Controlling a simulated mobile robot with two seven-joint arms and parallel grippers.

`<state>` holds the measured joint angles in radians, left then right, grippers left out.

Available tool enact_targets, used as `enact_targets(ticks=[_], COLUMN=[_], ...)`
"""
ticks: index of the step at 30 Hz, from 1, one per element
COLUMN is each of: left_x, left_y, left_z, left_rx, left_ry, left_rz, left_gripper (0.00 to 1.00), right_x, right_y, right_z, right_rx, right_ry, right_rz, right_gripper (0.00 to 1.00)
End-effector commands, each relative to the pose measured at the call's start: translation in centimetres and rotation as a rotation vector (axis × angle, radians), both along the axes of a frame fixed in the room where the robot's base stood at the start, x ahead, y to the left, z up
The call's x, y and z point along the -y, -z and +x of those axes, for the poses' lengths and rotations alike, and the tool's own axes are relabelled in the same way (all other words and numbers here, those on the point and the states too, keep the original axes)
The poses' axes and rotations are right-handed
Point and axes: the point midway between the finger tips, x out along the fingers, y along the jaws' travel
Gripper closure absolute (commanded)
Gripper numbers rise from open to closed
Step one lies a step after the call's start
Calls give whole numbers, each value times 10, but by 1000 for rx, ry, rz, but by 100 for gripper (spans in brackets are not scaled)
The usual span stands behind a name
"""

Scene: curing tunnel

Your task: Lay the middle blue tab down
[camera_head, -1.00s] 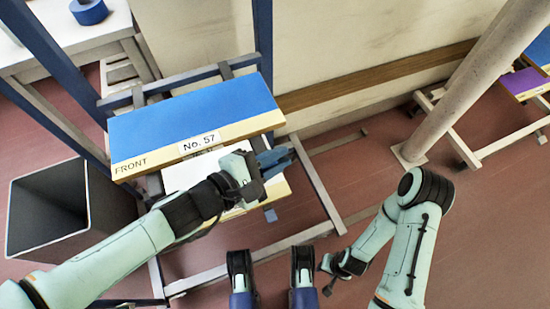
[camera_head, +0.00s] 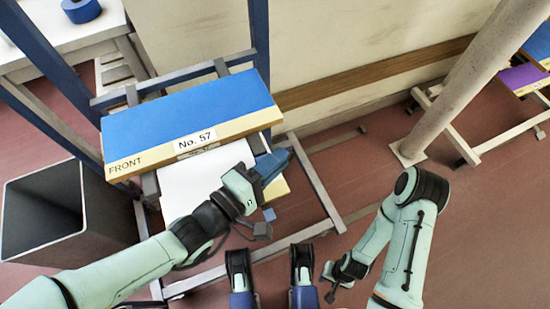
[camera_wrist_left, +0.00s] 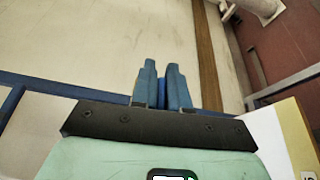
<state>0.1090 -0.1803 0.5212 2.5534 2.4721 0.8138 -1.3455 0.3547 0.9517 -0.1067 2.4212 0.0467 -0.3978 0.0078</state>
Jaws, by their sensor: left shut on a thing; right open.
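My left gripper (camera_head: 272,164) is shut at the right front edge of the rack, beside the white panel (camera_head: 185,185) and below the blue-topped board (camera_head: 190,112). In the left wrist view its two dark blue fingers (camera_wrist_left: 161,88) close on a narrow brighter blue piece, the blue tab (camera_wrist_left: 162,92); most of it is hidden between them. Whether the tab stands or lies flat cannot be told. My right gripper (camera_head: 335,283) is open and empty, low at the right, apart from the rack.
The board carries a "No. 57" label (camera_head: 194,140) and the word FRONT. A grey bin (camera_head: 45,238) stands at the left. A pale slanted post (camera_head: 455,85) and another rack stand at the right. Red floor lies open between.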

Motion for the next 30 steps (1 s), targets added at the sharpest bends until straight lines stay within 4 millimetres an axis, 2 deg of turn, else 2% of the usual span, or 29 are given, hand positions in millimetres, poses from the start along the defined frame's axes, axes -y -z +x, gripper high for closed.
enact_targets(ticks=[14,15,16,30], left_x=[0,0,0,0], left_y=[0,0,0,0], left_z=[-1,-1,-1,0], left_rx=[12,12,12,11], left_ry=[3,2,2,1], left_rz=[4,5,5,4], left_gripper=[100,73,65,65], right_x=[0,0,0,0], right_y=[0,0,0,0], right_z=[0,0,0,0], right_rx=[0,0,0,0], right_ry=[0,0,0,0], right_rz=[0,0,0,0], right_gripper=[57,57,57,57])
